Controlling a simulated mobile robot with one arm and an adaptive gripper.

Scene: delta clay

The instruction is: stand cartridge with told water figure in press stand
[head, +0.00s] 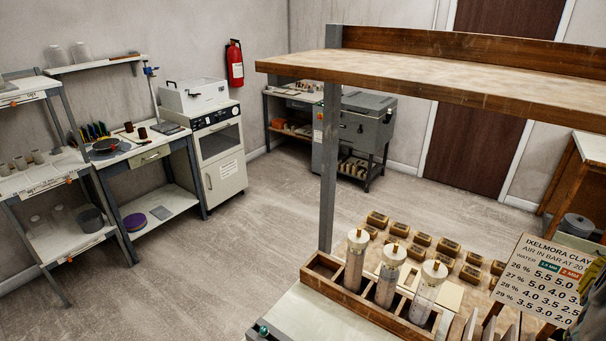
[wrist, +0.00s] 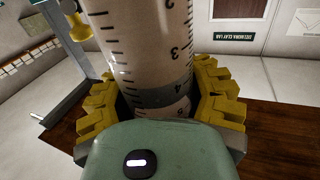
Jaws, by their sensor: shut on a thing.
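My gripper (wrist: 165,105) has its yellow ribbed fingers closed on both sides of a clear cartridge (wrist: 145,45) with printed scale marks, numbers 2 to 5 showing, and a grey band near the 4. The cartridge's ends are out of view. In the head view, three capped cartridges, left (head: 355,262), middle (head: 389,275) and right (head: 427,292), stand in a wooden rack (head: 310,277); the rack's left end looks empty. A chart board (head: 545,280) lists water percentages from 26 to 29 with air in bar. I cannot identify the press stand.
A wooden shelf (head: 430,75) on a grey post (head: 330,170) overhangs the bench. Several small brown blocks (head: 420,239) lie behind the rack. In the wrist view, a yellow fitting (wrist: 76,22) is at upper left and a dark wooden surface (wrist: 280,140) at right. The floor (head: 240,235) is clear.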

